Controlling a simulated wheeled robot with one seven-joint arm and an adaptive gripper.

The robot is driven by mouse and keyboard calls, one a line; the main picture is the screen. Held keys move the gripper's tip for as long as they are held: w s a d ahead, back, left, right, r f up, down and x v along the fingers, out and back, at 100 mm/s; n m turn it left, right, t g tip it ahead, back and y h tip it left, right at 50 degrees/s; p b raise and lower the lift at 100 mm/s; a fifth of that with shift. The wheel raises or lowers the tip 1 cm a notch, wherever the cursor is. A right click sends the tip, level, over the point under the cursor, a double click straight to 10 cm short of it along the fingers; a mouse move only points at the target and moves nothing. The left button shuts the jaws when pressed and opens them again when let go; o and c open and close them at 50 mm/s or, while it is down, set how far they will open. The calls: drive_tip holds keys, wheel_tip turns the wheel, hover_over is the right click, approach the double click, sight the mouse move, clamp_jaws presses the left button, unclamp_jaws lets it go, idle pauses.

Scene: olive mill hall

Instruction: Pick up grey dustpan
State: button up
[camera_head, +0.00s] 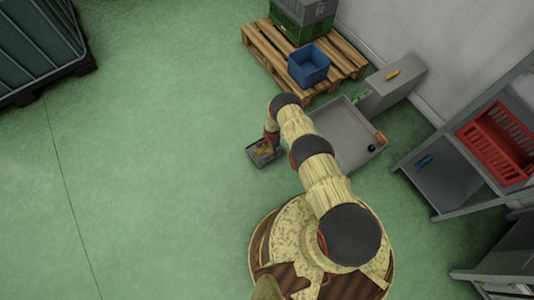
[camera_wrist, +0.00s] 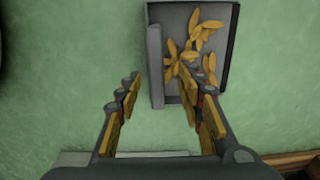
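The grey dustpan (camera_head: 258,159) lies on the green floor, partly hidden by my arm in the head view. In the wrist view the dustpan (camera_wrist: 222,14) holds several yellow leaf-like pieces (camera_wrist: 207,28). A raised grey part (camera_wrist: 156,65) runs along its left side. My gripper (camera_wrist: 162,84) is open and empty, its two fingers pointing at the dustpan. In the wrist view the raised part appears between the fingertips, and the right finger overlaps the pan. I cannot tell how far above it the fingers are. In the head view my gripper (camera_head: 272,138) is small and mostly unclear.
A wide grey tray (camera_head: 345,135) is right of my arm, beside a grey box (camera_head: 400,90). A wooden pallet (camera_head: 262,47) with a blue bin (camera_head: 309,65) stands behind. A shelf with a red crate (camera_head: 497,143) is at right.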

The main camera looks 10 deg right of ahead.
drive_tip(key=f, duration=0.1)
drive_tip(key=f+b, duration=0.1)
drive_tip(key=f, duration=0.2)
drive_tip(key=shift+s, duration=0.25)
drive_tip(key=shift+r, duration=0.1)
drive_tip(key=shift+c, duration=0.8)
drive_tip(key=c, duration=0.8)
clamp_jaws()
